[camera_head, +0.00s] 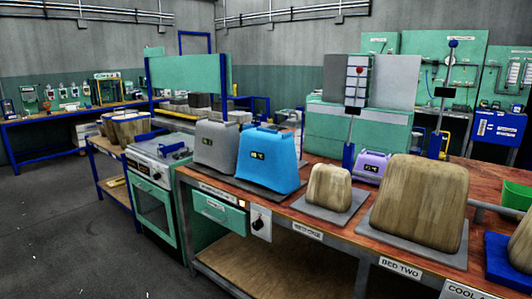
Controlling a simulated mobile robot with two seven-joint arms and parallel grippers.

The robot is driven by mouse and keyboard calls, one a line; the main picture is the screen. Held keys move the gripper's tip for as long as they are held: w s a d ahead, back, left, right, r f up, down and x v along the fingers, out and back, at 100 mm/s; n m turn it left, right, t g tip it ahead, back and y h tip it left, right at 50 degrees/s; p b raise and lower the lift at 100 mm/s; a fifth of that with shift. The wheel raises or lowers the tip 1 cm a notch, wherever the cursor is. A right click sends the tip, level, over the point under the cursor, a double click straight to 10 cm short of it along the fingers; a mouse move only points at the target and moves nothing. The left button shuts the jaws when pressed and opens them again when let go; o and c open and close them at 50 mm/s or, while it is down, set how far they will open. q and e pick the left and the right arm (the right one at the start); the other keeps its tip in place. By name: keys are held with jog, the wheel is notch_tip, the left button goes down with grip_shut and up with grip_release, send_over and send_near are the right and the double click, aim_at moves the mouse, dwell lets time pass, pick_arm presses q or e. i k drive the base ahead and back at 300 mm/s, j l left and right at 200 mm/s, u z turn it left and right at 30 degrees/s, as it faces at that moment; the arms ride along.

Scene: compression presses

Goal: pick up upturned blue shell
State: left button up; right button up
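A bright blue shell (269,160) stands on the wooden bench (290,207), left of the picture's middle. It is wider at the bottom than at the top, with a small dark display on its front. A similar grey shell (216,145) stands close to its left. A smaller purple shell (372,166) is farther right, partly hidden behind a large wooden form. I cannot tell from this view whether any shell is hollow or upturned. Neither of my grippers shows in this view.
A small wooden form (328,188) and a large one (420,203) stand on grey plates; the large one's bed is labelled "BED TWO". A blue tray (497,262) and green container (516,195) are at the right. An oven (157,200) stands left; the floor there is clear.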

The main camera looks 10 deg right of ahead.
aim_at(267, 158)
jog(key=i+j+z, duration=0.15)
jog(key=i+j, duration=0.4)
jog(key=i, duration=0.25)
jog(key=i+j+z, duration=0.1)
jog(key=i+j, duration=0.6)
jog(key=i+l, duration=0.05)
jog(key=i, duration=0.05)
